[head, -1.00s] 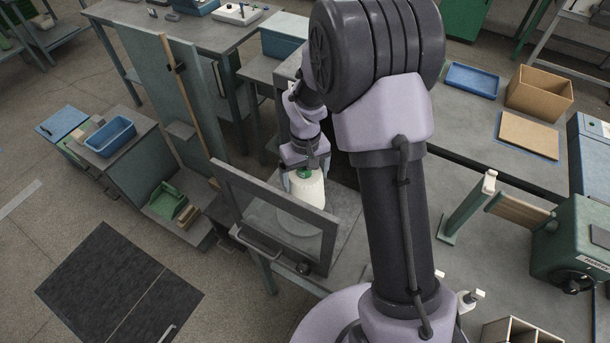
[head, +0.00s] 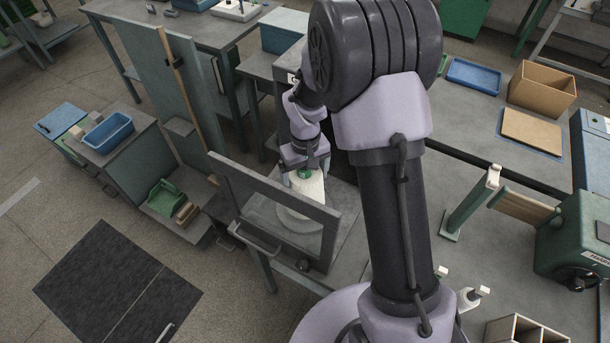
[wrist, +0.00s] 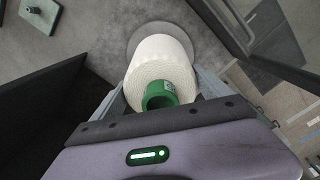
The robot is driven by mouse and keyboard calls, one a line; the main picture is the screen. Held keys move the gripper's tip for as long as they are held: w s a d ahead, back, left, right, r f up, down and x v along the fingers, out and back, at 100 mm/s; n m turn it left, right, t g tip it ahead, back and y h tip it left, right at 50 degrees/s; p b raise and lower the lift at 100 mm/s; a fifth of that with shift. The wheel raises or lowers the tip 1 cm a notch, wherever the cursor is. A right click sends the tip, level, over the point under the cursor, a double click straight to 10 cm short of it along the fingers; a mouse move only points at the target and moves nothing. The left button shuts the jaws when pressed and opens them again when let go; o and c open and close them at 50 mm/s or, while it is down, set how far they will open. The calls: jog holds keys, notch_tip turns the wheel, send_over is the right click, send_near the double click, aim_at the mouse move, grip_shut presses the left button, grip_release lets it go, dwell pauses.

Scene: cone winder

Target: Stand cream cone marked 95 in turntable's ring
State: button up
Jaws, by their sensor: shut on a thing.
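The cream cone (head: 311,187) has a green tube at its narrow top and stands roughly upright. It also shows in the wrist view (wrist: 158,60). My gripper (head: 304,175) is shut on it near the top, with a finger on each side. A round grey turntable disc (head: 292,223) lies under the cone, and its edge shows behind the cone in the wrist view (wrist: 165,27). The cone's body hides the ring, and I cannot tell whether its base touches the disc. A small label on the green tube is unreadable.
A framed clear guard (head: 225,182) with a handle stands just in front of the turntable. A tall panel with a wooden strip (head: 180,85) rises at the left. A blue bin (head: 108,132) and a green object (head: 165,197) sit on low stands further left.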

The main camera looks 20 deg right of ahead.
jog(key=shift+f+b, duration=0.5)
jog(key=shift+f, duration=0.2)
